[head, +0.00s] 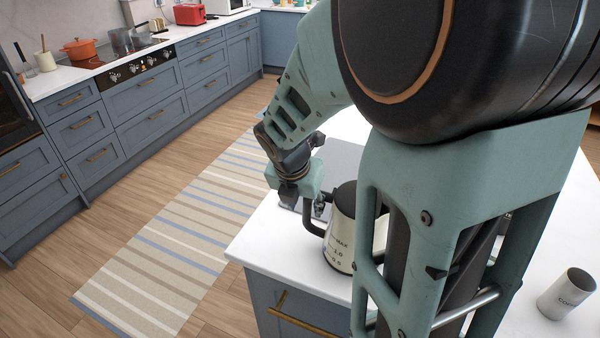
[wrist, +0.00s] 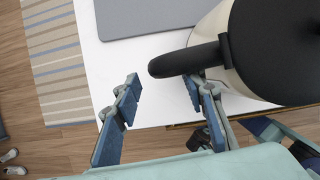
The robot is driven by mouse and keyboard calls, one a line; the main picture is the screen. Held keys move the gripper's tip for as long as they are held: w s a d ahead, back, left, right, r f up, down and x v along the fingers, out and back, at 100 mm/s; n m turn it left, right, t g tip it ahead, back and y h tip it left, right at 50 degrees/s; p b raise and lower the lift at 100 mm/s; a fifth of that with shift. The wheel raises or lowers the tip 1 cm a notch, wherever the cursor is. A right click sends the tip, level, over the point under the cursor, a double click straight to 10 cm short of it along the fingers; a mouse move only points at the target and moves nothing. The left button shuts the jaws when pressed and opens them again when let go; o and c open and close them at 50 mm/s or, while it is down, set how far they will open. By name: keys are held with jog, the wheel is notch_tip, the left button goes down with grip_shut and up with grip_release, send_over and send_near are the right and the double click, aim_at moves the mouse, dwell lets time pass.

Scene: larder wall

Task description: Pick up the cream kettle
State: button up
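The cream kettle (head: 341,238) stands on the white counter near its front left corner, with dark markings, a dark lid and a dark handle on its left side. My arm hides part of its right side. In the wrist view its cream body (wrist: 207,32) and dark handle (wrist: 188,60) show at the upper right. My gripper (head: 303,207) is beside the handle in the head view. In the wrist view my gripper (wrist: 163,90) is open, with a clear gap between its blue fingers. The handle crosses just beyond the fingertips, close to the right finger; I cannot tell whether they touch.
A grey flat slab (wrist: 150,14) lies on the counter (head: 262,242) behind the kettle. A grey cup (head: 567,294) with lettering stands at the far right. The counter edge is close on the left, above a striped rug (head: 190,235). Blue cabinets and a stove line the far wall.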

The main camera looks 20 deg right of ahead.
aim_at(308, 212)
jog(key=shift+b+x, duration=2.55)
jog(key=shift+x, duration=0.4)
jog(key=shift+c, duration=0.4)
grip_shut()
jog(key=shift+d, duration=0.1)
jog(key=shift+w+r, duration=0.1)
jog(key=shift+r, duration=0.1)
